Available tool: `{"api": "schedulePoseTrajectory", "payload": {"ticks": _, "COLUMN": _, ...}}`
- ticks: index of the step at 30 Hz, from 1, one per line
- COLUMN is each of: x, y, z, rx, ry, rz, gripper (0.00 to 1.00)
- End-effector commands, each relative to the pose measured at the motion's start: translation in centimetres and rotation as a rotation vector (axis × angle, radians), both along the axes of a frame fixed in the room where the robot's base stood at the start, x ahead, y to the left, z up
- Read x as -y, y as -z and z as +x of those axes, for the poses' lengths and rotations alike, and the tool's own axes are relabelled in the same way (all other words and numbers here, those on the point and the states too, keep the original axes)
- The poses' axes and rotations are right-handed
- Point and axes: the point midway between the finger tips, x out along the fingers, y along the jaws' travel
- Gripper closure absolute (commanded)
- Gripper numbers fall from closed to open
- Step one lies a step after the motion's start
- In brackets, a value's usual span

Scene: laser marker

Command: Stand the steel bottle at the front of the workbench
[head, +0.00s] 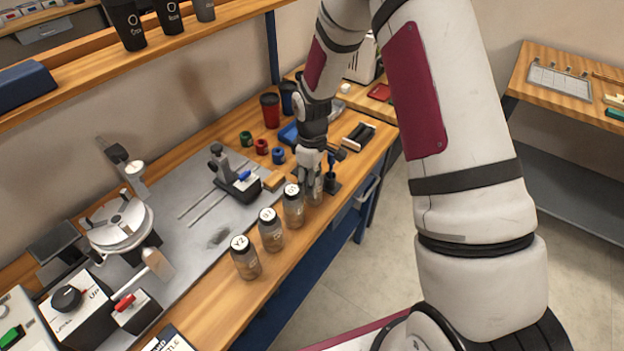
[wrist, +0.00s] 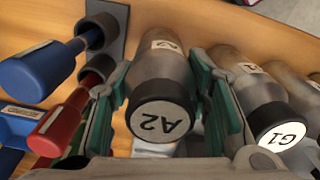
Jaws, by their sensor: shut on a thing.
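A steel-grey bottle with a dark cap marked A2 (wrist: 163,112) is between the fingers of my gripper (wrist: 162,82) in the wrist view. The green-padded fingers are shut on its sides. In the head view my gripper (head: 311,172) is at the front edge of the workbench (head: 212,302), and the held bottle (head: 315,192) is partly hidden by the fingers. It looks upright; I cannot tell whether its base touches the bench.
A row of similar bottles runs along the front edge, including S1 (head: 271,231) and Y2 (head: 245,258). A dark tool holder (wrist: 107,32) with blue and red handles is close on my gripper's left in the wrist view. The marker's grey plate (head: 190,238) lies behind the row.

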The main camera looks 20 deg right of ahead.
Motion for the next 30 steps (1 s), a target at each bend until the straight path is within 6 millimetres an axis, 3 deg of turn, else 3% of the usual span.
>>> {"api": "schedulePoseTrajectory", "payload": {"ticks": 1, "x": 0.0, "y": 0.2, "z": 0.0, "rx": -0.001, "ry": 0.0, "rz": 0.001, "gripper": 0.87}}
{"api": "schedulePoseTrajectory", "payload": {"ticks": 2, "x": 0.0, "y": 0.3, "z": 0.0, "rx": -0.001, "ry": 0.0, "rz": 0.0, "gripper": 0.54}}
{"api": "schedulePoseTrajectory", "payload": {"ticks": 3, "x": 0.0, "y": 0.2, "z": 0.0, "rx": -0.001, "ry": 0.0, "rz": 0.001, "gripper": 0.47}}
{"api": "schedulePoseTrajectory", "payload": {"ticks": 16, "x": 0.0, "y": -0.7, "z": 0.0, "rx": 0.001, "ry": 0.0, "rz": 0.0, "gripper": 0.47}}
{"api": "schedulePoseTrajectory", "payload": {"ticks": 30, "x": 0.0, "y": -9.4, "z": 0.1, "rx": 0.004, "ry": 0.001, "rz": 0.0, "gripper": 0.47}}
